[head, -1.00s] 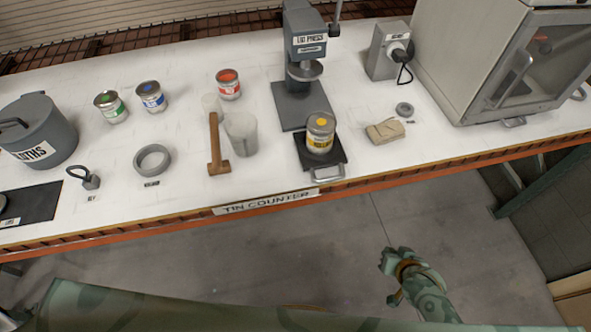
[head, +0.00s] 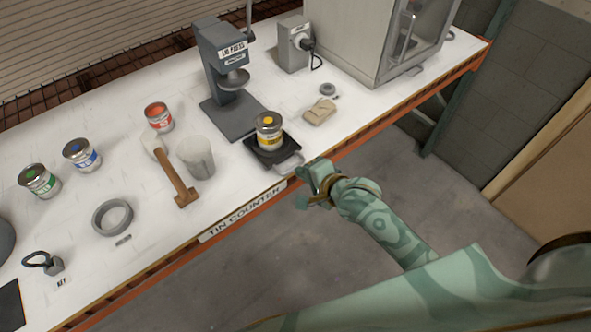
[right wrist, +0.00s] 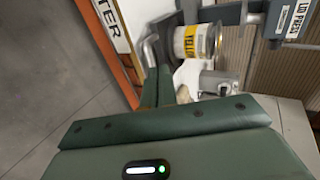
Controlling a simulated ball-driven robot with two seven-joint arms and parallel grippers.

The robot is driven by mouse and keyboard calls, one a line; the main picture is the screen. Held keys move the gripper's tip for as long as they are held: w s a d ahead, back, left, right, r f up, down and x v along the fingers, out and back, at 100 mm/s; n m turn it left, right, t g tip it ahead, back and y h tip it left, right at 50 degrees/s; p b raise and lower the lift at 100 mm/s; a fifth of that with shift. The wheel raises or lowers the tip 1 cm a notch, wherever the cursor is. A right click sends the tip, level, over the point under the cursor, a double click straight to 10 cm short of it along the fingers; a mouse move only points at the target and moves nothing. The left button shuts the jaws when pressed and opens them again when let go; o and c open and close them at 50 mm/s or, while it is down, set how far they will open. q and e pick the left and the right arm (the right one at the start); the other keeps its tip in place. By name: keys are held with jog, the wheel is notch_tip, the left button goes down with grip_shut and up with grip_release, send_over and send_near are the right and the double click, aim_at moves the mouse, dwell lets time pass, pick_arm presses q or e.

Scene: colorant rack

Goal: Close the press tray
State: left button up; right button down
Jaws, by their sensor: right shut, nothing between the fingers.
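The lid press (head: 228,75) stands on the counter, dark grey with a column and round head. Its black press tray (head: 256,157) is pulled out toward the counter's front edge, with a pale metal handle (head: 291,164) facing me. A tin with a yellow label and yellow lid dot (head: 268,131) stands upright on the tray; it also shows in the right wrist view (right wrist: 192,42). My right gripper (head: 304,184) is shut and empty, just in front of the handle, at the counter edge. I cannot tell whether it touches the handle. My left gripper is out of view.
A tan folded cloth (head: 320,111) and a grey ring lie right of the tray. A large oven-like cabinet (head: 375,40) is at the back right.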

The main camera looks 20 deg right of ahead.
aim_at(279, 161)
jog(key=b+x, duration=0.2)
jog(key=x, duration=0.6)
jog(key=shift+w+a+f, duration=0.1)
jog(key=shift+w+f, duration=0.05)
jog(key=shift+w, duration=0.1)
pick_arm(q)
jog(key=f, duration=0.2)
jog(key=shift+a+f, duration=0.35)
pick_arm(e)
jog(key=shift+w, duration=0.1)
